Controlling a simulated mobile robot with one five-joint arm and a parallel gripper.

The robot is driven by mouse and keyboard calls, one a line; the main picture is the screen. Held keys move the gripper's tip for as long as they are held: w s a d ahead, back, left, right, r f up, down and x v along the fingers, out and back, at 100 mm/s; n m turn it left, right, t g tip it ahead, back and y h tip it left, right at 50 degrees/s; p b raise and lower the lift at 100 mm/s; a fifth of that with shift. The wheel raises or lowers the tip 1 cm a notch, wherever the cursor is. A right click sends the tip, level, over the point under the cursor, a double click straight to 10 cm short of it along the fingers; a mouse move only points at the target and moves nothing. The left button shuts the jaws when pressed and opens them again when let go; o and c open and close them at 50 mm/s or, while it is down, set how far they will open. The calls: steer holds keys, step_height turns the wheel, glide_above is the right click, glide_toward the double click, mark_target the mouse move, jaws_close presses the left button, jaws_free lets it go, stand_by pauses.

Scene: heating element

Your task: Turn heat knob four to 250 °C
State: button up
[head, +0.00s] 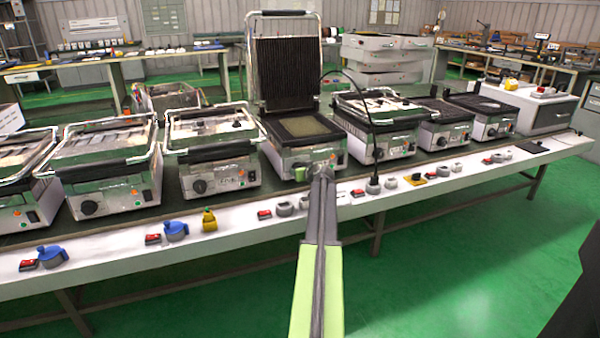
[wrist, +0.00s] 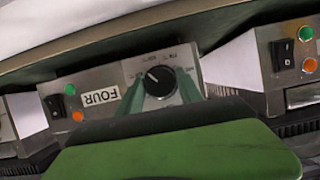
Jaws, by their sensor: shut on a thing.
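Heat knob four (wrist: 160,84) is a round black dial with a white pointer line, on a metal panel beside a label reading FOUR (wrist: 99,97). The wrist view shows the panel upside down. The pointer slants to the upper left there, and the scale marks are too small to read. My gripper (wrist: 161,92) has one green finger on each side of the knob and is shut on it. In the head view my gripper (head: 299,172) is at the front of the grill with the raised lid (head: 287,62), covering the knob.
In the wrist view, a black rocker switch (wrist: 57,107) with green and orange lights is beside the label. In the head view, closed grills stand on both sides, including one at the left (head: 212,145). Loose switches and knobs line the white table edge (head: 250,228).

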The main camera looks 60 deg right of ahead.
steer(key=m+t+y, duration=0.1)
steer(key=m, duration=0.1)
steer(key=shift+f+m+y+b, duration=0.15)
steer(key=shift+m+y+b, duration=0.15)
steer(key=shift+b, duration=0.1)
steer(key=shift+f+m+t+y+b, duration=0.1)
steer(key=shift+m+t+y+b, duration=0.4)
steer(key=shift+m, duration=0.4)
steer(key=m+t+b, duration=0.1)
steer(key=m+b, duration=0.1)
steer(key=m, duration=0.1)
steer(key=shift+s+t+y, duration=0.1)
steer(key=shift+t+y, duration=0.2)
steer(key=shift+m+t+b, duration=0.5)
steer(key=shift+m+b, duration=0.4)
steer(key=shift+y, duration=0.3)
steer(key=o, duration=1.4)
steer(key=shift+d, duration=0.1)
steer(key=shift+c, duration=0.2)
